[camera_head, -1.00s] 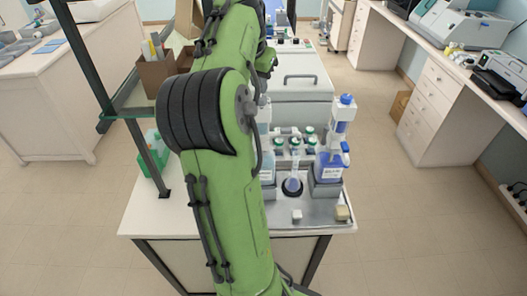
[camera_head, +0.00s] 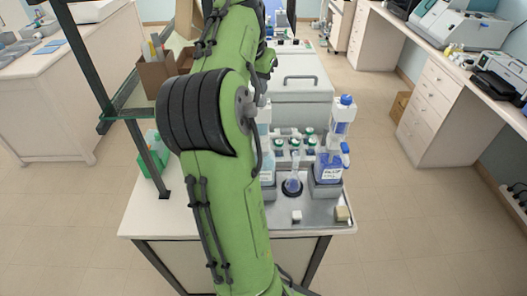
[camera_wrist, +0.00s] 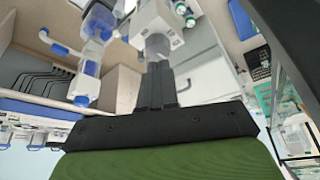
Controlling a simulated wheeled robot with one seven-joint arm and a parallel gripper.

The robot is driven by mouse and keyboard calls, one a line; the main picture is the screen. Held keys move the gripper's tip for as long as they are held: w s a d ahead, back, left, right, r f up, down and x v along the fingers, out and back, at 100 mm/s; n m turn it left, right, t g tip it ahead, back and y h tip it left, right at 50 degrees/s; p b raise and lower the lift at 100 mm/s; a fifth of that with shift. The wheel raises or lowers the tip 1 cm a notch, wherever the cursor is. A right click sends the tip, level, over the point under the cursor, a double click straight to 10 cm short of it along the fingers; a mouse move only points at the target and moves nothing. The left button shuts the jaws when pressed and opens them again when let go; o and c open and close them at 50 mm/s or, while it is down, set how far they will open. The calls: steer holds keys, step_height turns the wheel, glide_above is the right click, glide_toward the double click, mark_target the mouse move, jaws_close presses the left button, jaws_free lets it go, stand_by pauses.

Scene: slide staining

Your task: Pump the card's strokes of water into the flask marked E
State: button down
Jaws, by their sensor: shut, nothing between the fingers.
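My gripper (camera_wrist: 158,66) is shut and empty in the wrist view; in the head view my green arm hides it. Its fingertips point at a white pump-like part (camera_wrist: 155,22) with a grey cylinder; I cannot tell whether they touch. In the head view a small flask (camera_head: 292,186) with bluish contents stands in a dark ring on the tray; its mark is unreadable. A dispenser bottle with blue liquid (camera_head: 328,165) stands right of it. Another dispenser bottle (camera_head: 267,160) stands left, partly hidden by my arm. I can make out no readable stroke card.
The metal tray (camera_head: 318,213) holds a small white block (camera_head: 296,216) and a tan block (camera_head: 342,213). Several green-capped bottles (camera_head: 309,140) stand behind the flask. A large grey-white box (camera_head: 302,88) with a handle is farther back. A glass shelf and post stand left.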

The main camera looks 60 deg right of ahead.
mark_target(260, 99)
steer(key=shift+f, duration=0.1)
stand_by(0.5)
steer(key=shift+f+b, duration=1.55)
steer(key=shift+f, duration=0.4)
step_height(260, 99, up, 4)
steer(key=p, duration=0.4)
steer(key=shift+f, duration=0.15)
stand_by(0.4)
steer(key=shift+f+b, duration=1.4)
steer(key=shift+f, duration=0.45)
